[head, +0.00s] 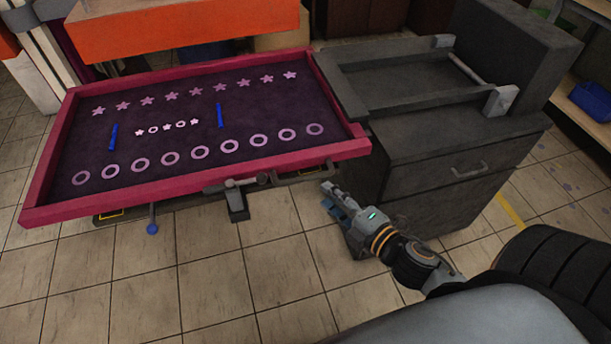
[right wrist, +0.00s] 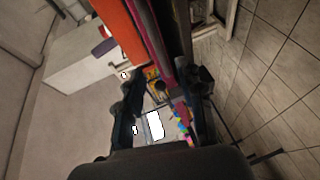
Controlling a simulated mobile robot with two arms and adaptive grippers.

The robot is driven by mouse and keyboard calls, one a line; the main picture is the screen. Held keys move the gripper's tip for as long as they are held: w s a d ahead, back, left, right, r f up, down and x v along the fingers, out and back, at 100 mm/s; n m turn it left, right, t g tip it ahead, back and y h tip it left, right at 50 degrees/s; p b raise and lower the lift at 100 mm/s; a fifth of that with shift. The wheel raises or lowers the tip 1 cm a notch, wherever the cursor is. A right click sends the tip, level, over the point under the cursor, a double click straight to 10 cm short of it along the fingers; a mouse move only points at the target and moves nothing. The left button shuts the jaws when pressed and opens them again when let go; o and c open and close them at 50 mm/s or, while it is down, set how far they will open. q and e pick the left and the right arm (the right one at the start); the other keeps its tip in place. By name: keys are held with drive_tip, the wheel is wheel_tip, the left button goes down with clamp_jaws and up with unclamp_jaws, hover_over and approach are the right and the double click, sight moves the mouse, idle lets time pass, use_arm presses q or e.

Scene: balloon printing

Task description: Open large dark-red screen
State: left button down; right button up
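The large dark-red screen (head: 200,193) lies flat and closed at the left in the head view. Its dark mesh carries rows of pale stars and rings. My right gripper (head: 332,199) is just below its near right edge in the head view, seemingly apart from it. In the right wrist view my right gripper (right wrist: 162,108) has its two fingers spread, with nothing held between them. The dark-red frame (right wrist: 152,42) runs lengthwise behind the gap between the fingers. My left gripper is not in view.
A grey drawer cabinet (head: 455,185) stands right of the screen, close to my right gripper. A metal clamp (head: 237,203) and a blue-knobbed lever (head: 152,228) sit under the screen's near edge. An orange panel (head: 180,32) is behind. Tiled floor in front is clear.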

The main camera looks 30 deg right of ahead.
sight(308, 180)
drive_tip(key=p+x, duration=0.1)
drive_tip(key=x, duration=0.8)
drive_tip(key=shift+w+f, duration=0.15)
drive_tip(key=shift+w, duration=0.1)
clamp_jaws()
